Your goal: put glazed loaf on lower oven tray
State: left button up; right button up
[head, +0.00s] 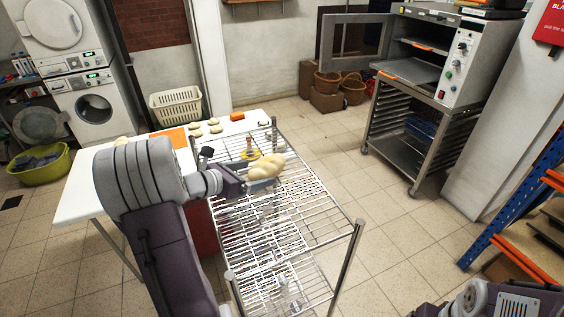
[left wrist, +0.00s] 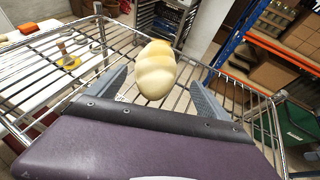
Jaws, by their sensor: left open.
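The braided loaf (head: 266,167), pale with a golden sheen, lies on the top shelf of the wire rack (head: 310,240). My left gripper (head: 262,184) is open at the near side of the loaf. In the left wrist view the loaf (left wrist: 156,70) sits between the two spread fingers, with gaps on both sides. The oven (head: 440,50) stands at the back right with its door (head: 355,42) swung open to the left. Its lower tray (head: 408,70) sticks out at the front, below an upper tray (head: 424,45). My right gripper is out of view.
A brush on a yellow base (head: 249,153) stands near the loaf. A white table (head: 75,200) with several dough pieces is left of the rack. Tiled floor (head: 385,205) lies open between rack and oven. Blue-and-orange shelving (head: 520,215) stands at the right.

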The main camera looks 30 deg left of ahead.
aim_at(268, 168)
pick_arm(q)
jog(key=shift+s+a+f, duration=0.1)
jog(key=shift+s+a, duration=0.05)
jog(key=shift+s, duration=0.1)
jog(key=x, duration=0.3)
jog(key=shift+w, duration=0.15)
jog(key=x, duration=0.1)
jog(key=p+x, duration=0.1)
jog(key=x, duration=0.1)
jog(key=shift+w+a, duration=0.2)
jog(key=shift+w, duration=0.4)
jog(key=shift+w+d+f, duration=0.15)
jog(key=shift+w+f, duration=0.05)
jog(key=shift+w, duration=0.05)
jog(key=shift+s+r, duration=0.1)
jog(key=shift+s, duration=0.05)
jog(key=c, duration=1.7)
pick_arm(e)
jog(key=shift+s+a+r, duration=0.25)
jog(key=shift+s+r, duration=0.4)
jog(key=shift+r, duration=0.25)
pick_arm(q)
jog(key=shift+r, duration=0.1)
